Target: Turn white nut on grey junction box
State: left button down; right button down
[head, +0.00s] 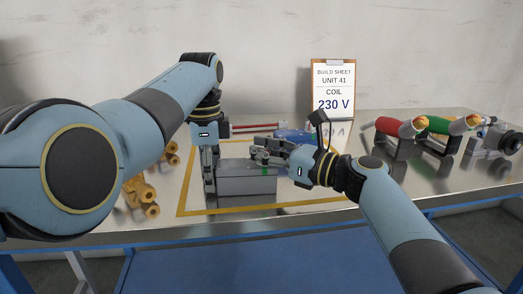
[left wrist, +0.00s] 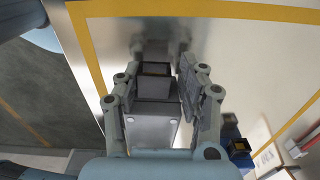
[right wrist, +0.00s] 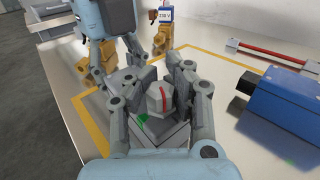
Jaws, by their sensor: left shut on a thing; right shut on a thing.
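The grey junction box (head: 246,187) sits on the table inside the yellow outline. My left gripper (head: 209,178) is shut on the box at its left end; in the left wrist view the box (left wrist: 152,128) lies between the fingers. The white nut (right wrist: 159,98), a faceted cap with a red stripe, is on top of the box. My right gripper (right wrist: 160,85) is shut on the nut, one finger on each side. A green mark (right wrist: 143,119) shows beside the nut. In the head view the right fingers mostly hide the nut.
A blue block (right wrist: 284,100) and a red bar (right wrist: 272,55) lie behind the box. Orange fittings (head: 151,210) lie to the left. Red (head: 394,128) and green (head: 447,125) handled parts stand at the right. A build sheet (head: 333,88) stands at the back.

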jog(key=shift+d+m+t+h, duration=0.15)
jog(key=shift+m+t+h, duration=0.45)
jog(key=shift+t, duration=0.1)
jog(key=c, duration=1.4)
grip_release()
jog(key=o, duration=0.3)
jog(key=shift+o, duration=0.2)
jog(key=shift+f, duration=0.1)
jog(key=v, duration=1.2)
